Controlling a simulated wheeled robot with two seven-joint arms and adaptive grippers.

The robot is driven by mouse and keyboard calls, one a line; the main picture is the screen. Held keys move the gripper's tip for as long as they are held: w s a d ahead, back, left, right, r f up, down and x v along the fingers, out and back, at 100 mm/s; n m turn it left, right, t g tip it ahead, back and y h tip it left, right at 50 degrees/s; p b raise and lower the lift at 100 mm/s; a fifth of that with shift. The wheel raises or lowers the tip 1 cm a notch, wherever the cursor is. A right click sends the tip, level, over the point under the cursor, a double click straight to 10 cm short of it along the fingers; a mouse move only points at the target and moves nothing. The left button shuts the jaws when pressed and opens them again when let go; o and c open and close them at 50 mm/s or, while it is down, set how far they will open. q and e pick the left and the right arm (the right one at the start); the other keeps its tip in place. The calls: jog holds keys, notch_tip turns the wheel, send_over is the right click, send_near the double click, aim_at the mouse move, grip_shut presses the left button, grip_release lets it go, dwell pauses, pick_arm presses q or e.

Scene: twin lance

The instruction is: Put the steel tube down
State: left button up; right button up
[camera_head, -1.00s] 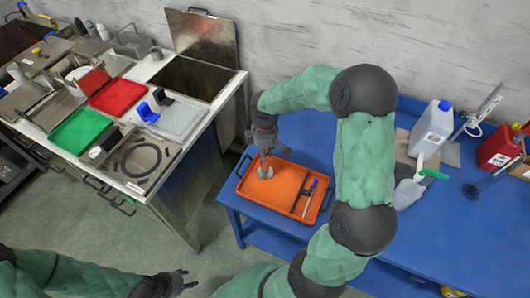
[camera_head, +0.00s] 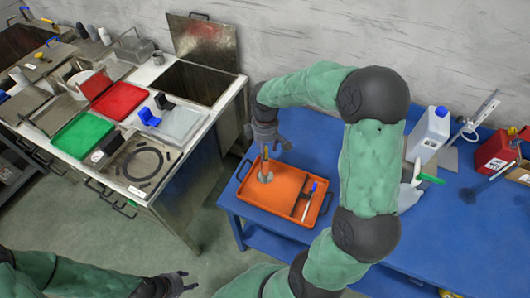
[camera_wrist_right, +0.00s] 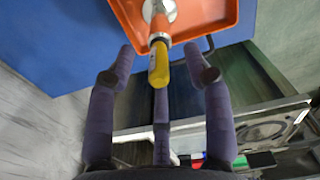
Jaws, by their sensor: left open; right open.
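The steel tube (camera_head: 264,167) stands roughly upright on a round base in the left part of the orange tray (camera_head: 280,205). In the right wrist view the tube (camera_wrist_right: 160,24) shows an orange band and a yellow top end. My right gripper (camera_head: 267,146) is open just above and behind the tube. In the right wrist view its fingers (camera_wrist_right: 160,52) are spread on either side of the yellow end, with visible gaps. My left gripper (camera_head: 182,284) is open and empty at the bottom, far from the tray.
A pen-like tool (camera_head: 308,197) lies in the tray's right part. The blue table (camera_head: 450,230) also carries a white jug (camera_head: 429,135) and a red container (camera_head: 496,151). A steel bench (camera_head: 185,152) with red and green trays stands at left.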

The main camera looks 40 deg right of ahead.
notch_tip(320, 180, up, 7)
jog(key=shift+f+p, duration=0.1)
jog(key=shift+p, duration=0.65)
